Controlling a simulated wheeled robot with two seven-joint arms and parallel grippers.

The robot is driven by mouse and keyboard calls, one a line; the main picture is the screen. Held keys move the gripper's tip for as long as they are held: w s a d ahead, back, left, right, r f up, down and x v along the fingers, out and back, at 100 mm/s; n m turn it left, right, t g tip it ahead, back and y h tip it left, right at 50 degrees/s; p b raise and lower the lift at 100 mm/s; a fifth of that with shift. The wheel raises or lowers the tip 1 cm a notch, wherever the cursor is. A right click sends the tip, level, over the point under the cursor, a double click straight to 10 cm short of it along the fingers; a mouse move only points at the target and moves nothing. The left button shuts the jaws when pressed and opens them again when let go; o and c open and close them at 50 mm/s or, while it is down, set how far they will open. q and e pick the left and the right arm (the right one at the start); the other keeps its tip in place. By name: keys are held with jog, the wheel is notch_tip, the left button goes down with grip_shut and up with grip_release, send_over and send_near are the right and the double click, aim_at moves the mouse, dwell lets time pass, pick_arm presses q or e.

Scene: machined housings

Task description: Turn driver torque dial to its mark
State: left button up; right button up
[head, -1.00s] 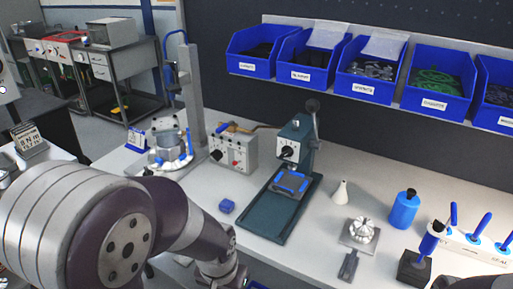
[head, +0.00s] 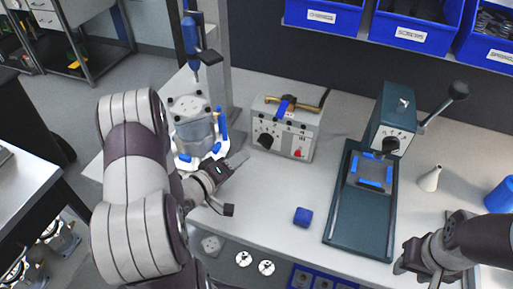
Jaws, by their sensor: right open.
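A grey control box (head: 287,128) stands on the bench and has a black dial (head: 266,140) with pale markings around it on its front. I cannot read where the dial points. A red knob (head: 299,153) sits to the right of the dial. A blue driver (head: 190,42) hangs upright at the stand left of the box. My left gripper (head: 238,183) is in front of the box, below and left of the dial, with its fingers apart and empty. My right gripper (head: 418,265) is open at the lower right, far from the box.
A clamped grey housing (head: 192,128) stands left of the box, close to my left gripper. A green press (head: 388,130) with a lever stands to the right. A small blue block (head: 303,217) lies on the bench between. Blue bins (head: 405,25) hang at the back.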

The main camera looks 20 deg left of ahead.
aim_at(263, 146)
pick_arm(q)
jog(key=x, duration=0.7)
jog(key=shift+d+r, duration=0.1)
jog(key=shift+d, duration=0.3)
jog(key=shift+w, duration=0.45)
grip_shut()
